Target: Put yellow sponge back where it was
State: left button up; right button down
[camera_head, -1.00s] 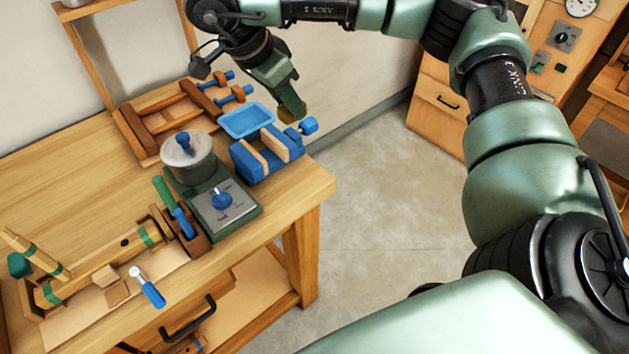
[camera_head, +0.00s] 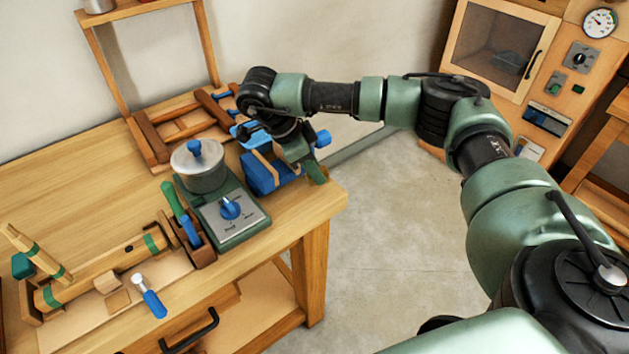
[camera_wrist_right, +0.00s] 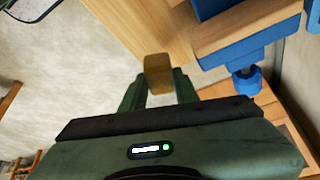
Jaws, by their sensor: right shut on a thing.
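The yellow sponge (camera_wrist_right: 158,72) shows in the right wrist view as a brownish-yellow block between the two fingertips of my right gripper (camera_wrist_right: 160,88). The gripper is shut on it. In the head view my right gripper (camera_head: 316,172) hangs at the right end of the workbench, just beside the blue vise (camera_head: 262,172). The sponge is mostly hidden behind the fingers there. In the wrist view the sponge's far end overlaps the bench edge; I cannot tell whether it touches. My left gripper is in no view.
A blue tray (camera_head: 243,131) lies behind the vise. A green device with a metal pot (camera_head: 200,171) stands left of it. A blue-handled tool (camera_head: 153,300) lies near the bench's front edge (camera_head: 270,240). Open floor (camera_head: 390,240) lies to the right.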

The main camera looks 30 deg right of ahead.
aim_at(314, 183)
notch_tip(314, 183, down, 4)
jog(key=shift+r+p, duration=0.1)
jog(key=shift+p, duration=0.2)
jog(key=shift+f, duration=0.35)
jog(key=shift+f, duration=0.25)
jog(key=c, duration=1.3)
grip_release()
jog(key=shift+r, duration=0.1)
jog(key=shift+c, duration=0.2)
